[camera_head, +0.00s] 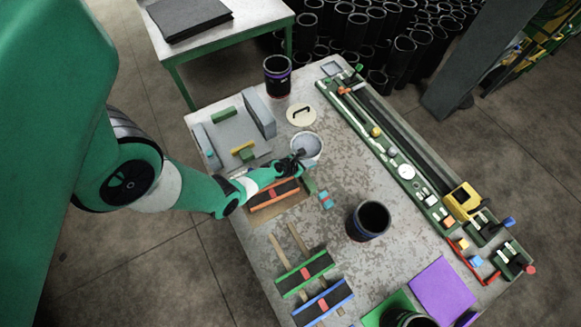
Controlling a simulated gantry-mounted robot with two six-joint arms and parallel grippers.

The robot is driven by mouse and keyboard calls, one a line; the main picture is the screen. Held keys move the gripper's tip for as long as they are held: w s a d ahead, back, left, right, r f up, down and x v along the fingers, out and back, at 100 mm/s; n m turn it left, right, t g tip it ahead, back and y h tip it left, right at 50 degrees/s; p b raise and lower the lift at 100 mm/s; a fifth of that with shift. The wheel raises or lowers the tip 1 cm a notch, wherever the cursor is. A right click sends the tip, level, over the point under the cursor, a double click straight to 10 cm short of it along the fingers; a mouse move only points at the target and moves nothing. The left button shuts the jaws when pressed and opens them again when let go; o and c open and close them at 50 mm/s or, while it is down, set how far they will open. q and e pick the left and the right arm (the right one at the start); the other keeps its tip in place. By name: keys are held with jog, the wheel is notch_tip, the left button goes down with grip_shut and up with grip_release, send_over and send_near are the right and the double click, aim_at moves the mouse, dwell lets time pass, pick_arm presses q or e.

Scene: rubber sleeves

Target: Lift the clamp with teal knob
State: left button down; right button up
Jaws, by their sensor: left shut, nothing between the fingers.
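My left gripper (297,162) is at the end of the green arm coming in from the left. It is shut and empty, over the middle of the table beside a grey-filled tub (307,147). I cannot tell for sure which item is the clamp with the teal knob. A small part with a green knob (358,69) stands at the far end of the green tool rack (398,178). A part with a blue knob (508,222) and one with a red knob (530,270) are at its near end. My right gripper is not in view.
An orange-edged dark board (272,201) lies below the left gripper. Black sleeves stand at the table's back (277,77) and middle (370,218). Green-edged (304,273) and blue-edged (323,302) boards and a purple sheet (442,288) lie nearer. The strip beside the rack is mostly free.

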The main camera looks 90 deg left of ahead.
pick_arm(q)
jog(key=shift+w+a+f+b, duration=0.15)
jog(key=shift+w+a+f, duration=0.05)
jog(key=shift+w, duration=0.25)
jog(key=shift+w+a+f+b, duration=0.15)
jog(key=shift+w+a+b, duration=0.05)
jog(key=shift+w, duration=0.2)
jog(key=shift+w+a+f+b, duration=0.15)
jog(key=shift+w+a+f, duration=0.05)
jog(key=shift+w, duration=0.25)
jog(key=p+v, duration=0.6)
jog(key=v, duration=0.4)
jog(key=shift+v, duration=0.8)
